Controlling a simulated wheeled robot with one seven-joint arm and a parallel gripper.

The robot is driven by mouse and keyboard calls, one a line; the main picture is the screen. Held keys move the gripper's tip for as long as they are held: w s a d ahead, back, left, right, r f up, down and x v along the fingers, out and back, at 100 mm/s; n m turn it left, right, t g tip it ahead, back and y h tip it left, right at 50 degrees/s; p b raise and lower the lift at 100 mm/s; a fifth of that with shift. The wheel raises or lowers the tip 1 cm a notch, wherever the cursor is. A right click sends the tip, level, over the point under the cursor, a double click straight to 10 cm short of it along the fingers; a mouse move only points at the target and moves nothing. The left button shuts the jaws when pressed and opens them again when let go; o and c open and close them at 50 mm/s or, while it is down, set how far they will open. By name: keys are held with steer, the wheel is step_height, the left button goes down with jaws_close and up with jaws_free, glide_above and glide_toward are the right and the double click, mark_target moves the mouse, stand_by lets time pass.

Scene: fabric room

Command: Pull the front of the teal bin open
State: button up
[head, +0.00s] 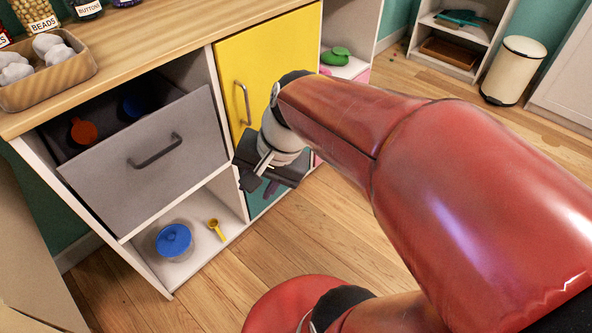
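The teal bin (256,205) sits low in the cabinet, under the yellow door. Only a small part of its front shows below my gripper; the rest is hidden behind my gripper and arm. A dark purple piece (270,189), perhaps its handle, shows on the front. My gripper (264,178) is dark grey and hangs in front of the bin's upper part. I cannot tell whether it touches the bin, and its fingers are too small and dark to tell if they are apart.
A grey drawer (140,165) stands open at left, holding an orange and a blue item. The yellow door (265,70) is shut. A blue-lidded pot (174,241) and a yellow scoop (215,229) stand on the lower shelf. The wooden floor in front is clear.

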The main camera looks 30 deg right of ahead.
steer(key=w+d+f+m+t+y+b, duration=0.2)
steer(key=w+d+f+m+y+b, duration=0.15)
steer(key=w+f+m, duration=0.65)
steer(key=w+d+f+m+t+y+b, duration=0.1)
steer(key=w+d+f+m+y+b, duration=0.2)
steer(key=w+f+m, duration=0.7)
steer(key=w+d+f+m+t+h+b, duration=0.3)
steer(key=d+f+m+t, duration=0.6)
steer(key=d+f+m, duration=1.05)
steer(key=w+a+r+m+h, duration=0.1)
steer(key=w+a+m, duration=0.1)
steer(key=w+a, duration=0.2)
steer(key=w, duration=0.3)
steer(key=shift+a+m, duration=0.3)
steer(key=shift+m, duration=0.05)
steer(key=shift+h, duration=0.25)
jaws_close()
